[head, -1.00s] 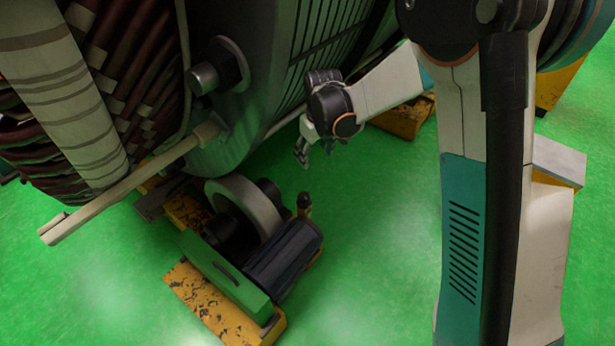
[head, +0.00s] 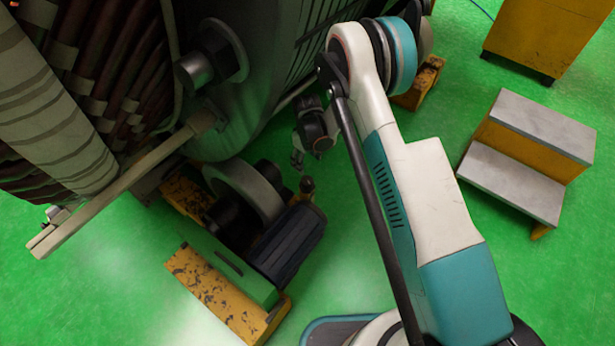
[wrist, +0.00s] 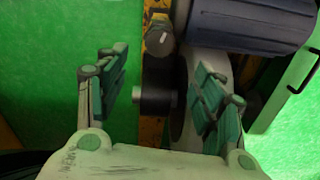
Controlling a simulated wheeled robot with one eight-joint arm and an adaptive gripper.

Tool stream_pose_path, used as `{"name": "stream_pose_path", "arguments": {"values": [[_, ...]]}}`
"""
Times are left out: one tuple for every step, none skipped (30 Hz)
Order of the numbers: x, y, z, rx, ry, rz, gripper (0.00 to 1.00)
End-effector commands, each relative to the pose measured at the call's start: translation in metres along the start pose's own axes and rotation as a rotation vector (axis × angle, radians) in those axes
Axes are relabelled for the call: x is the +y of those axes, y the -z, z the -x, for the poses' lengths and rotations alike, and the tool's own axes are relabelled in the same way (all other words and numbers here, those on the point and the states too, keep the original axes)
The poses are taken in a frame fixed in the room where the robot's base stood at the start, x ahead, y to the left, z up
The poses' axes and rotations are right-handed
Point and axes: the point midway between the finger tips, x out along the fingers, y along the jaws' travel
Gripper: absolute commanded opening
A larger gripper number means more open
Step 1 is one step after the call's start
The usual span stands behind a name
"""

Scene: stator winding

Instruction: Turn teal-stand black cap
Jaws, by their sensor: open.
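A small black cap (head: 307,184) stands upright on the yellow base beside the dark ribbed motor. In the wrist view the cap (wrist: 160,42) shows a pale mark on its top and lies ahead of the fingers, roughly between them. I see no clearly teal stand; the nearest body is a green block (head: 225,275). My gripper (head: 297,160) is just above and behind the cap in the head view, apart from it. In the wrist view my gripper (wrist: 162,65) has its two green-padded fingers spread wide with nothing held.
The motor (head: 288,245) and a grey wheel (head: 243,192) sit close to the cap. The large stator (head: 240,110) rises at the left, with a pale bar (head: 120,185) sticking out. A step stool (head: 520,160) stands at the right. Green floor between is clear.

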Motion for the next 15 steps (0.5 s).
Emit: {"name": "stream_pose_path", "arguments": {"values": [[0.000, 0.000, -0.006, 0.000, 0.000, 0.000, 0.62], [0.000, 0.000, -0.010, 0.000, 0.000, 0.000, 0.62], [0.000, 0.000, -0.016, 0.000, 0.000, 0.000, 0.62], [0.000, 0.000, -0.020, 0.000, 0.000, 0.000, 0.62], [0.000, 0.000, -0.026, 0.000, 0.000, 0.000, 0.62], [0.000, 0.000, -0.034, 0.000, 0.000, -0.001, 0.62], [0.000, 0.000, -0.040, 0.000, 0.000, -0.001, 0.62], [0.000, 0.000, -0.046, 0.000, 0.000, -0.001, 0.62], [0.000, 0.000, -0.054, 0.000, 0.000, -0.001, 0.62], [0.000, 0.000, -0.060, 0.001, 0.000, -0.001, 0.62], [0.001, 0.000, -0.066, 0.001, 0.000, -0.001, 0.62], [0.001, 0.000, -0.074, 0.001, 0.000, -0.001, 0.62], [0.001, 0.000, -0.080, 0.001, 0.000, -0.001, 0.62], [0.001, 0.000, -0.086, 0.001, 0.000, -0.001, 0.62], [0.001, 0.000, -0.093, 0.001, 0.000, -0.001, 0.62]]}}
